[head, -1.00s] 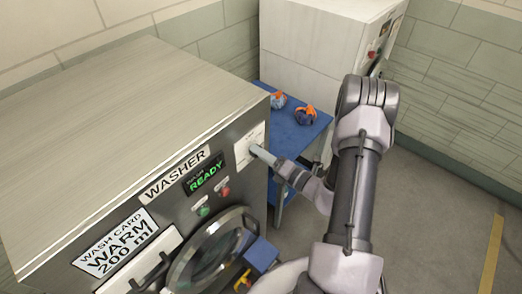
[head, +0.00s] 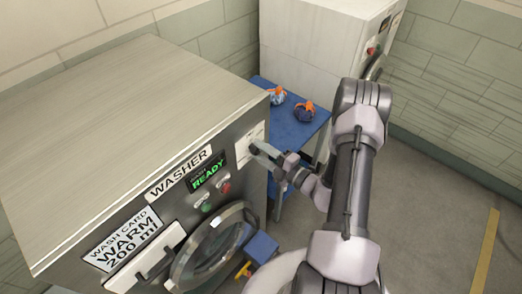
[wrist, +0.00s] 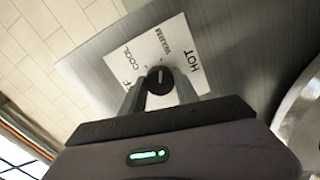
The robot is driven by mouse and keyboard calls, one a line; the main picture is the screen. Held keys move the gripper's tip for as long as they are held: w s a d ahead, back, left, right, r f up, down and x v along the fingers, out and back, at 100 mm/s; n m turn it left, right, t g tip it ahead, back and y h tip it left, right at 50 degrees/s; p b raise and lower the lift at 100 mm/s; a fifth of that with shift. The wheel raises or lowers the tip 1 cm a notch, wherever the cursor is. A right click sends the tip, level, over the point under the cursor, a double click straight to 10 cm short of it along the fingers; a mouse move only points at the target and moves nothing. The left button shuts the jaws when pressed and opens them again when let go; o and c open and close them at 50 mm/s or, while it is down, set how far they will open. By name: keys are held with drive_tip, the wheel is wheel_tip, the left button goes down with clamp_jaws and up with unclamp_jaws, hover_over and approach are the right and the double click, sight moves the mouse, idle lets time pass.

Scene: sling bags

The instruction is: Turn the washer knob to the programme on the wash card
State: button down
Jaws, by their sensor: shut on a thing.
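The washer (head: 110,110) stands at the left in the head view. Its wash card (head: 124,240) reads "WARM 200 ml", and its display (head: 206,174) reads READY. My gripper (head: 256,149) is at the white dial plate (head: 251,132) on the panel's right end and hides the knob there. In the wrist view, the dark round knob (wrist: 159,79) sits between my fingertips, and my gripper (wrist: 160,92) is shut on it. The dial plate (wrist: 150,40) shows COOL, WARM and HOT, with another label partly hidden. The knob's pale mark points roughly up the picture; its exact label is unclear.
A green button (head: 207,207) and a red button (head: 224,188) sit below the display, above the round door (head: 212,245). A blue table (head: 297,130) behind carries two orange-tied bundles (head: 305,111). A white machine (head: 310,50) stands at the back. Floor at right is clear.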

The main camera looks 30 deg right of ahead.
idle(0.3)
drive_tip(key=c, duration=0.9)
unclamp_jaws()
drive_tip(key=b+v, duration=0.1)
drive_tip(key=v, duration=1.6)
drive_tip(key=shift+s, duration=0.2)
